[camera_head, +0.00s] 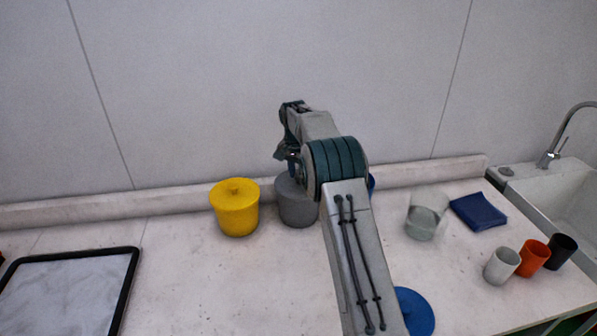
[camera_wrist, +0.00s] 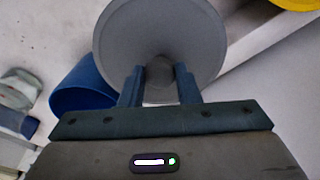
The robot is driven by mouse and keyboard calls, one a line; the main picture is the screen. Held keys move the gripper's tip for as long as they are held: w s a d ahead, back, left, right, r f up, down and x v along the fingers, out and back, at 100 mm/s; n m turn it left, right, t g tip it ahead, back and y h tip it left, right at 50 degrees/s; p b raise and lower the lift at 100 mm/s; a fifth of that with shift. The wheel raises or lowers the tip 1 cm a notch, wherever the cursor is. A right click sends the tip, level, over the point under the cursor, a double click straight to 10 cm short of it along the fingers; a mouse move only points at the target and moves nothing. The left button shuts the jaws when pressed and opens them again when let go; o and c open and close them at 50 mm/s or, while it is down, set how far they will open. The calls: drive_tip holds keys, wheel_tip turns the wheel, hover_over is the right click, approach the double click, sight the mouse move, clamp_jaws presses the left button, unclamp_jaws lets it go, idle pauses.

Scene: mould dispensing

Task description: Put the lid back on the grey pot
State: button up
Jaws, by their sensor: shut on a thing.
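The grey pot (camera_head: 298,212) stands on the worktop near the back wall, partly behind my arm. My gripper (camera_head: 292,157) is over the pot, seen from behind in the head view. In the wrist view, the fingers (camera_wrist: 160,88) are shut on the knob of the round grey lid (camera_wrist: 160,30). The lid hides most of what is below it. I cannot tell whether it rests on the pot or is held just above it.
A lidded yellow pot (camera_head: 236,212) stands left of the grey pot. A blue pot (camera_wrist: 78,92) is close on its other side. A blue lid (camera_head: 414,312) lies in front. A glass beaker (camera_head: 421,222), blue cloth (camera_head: 478,211) and several cups are right; a black-rimmed tray (camera_head: 130,280) is left.

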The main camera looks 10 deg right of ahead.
idle(0.9)
drive_tip(key=o, duration=1.5)
drive_tip(key=shift+o, duration=0.2)
drive_tip(key=shift+r+p, duration=3)
drive_tip(key=shift+r, duration=0.55)
clamp_jaws()
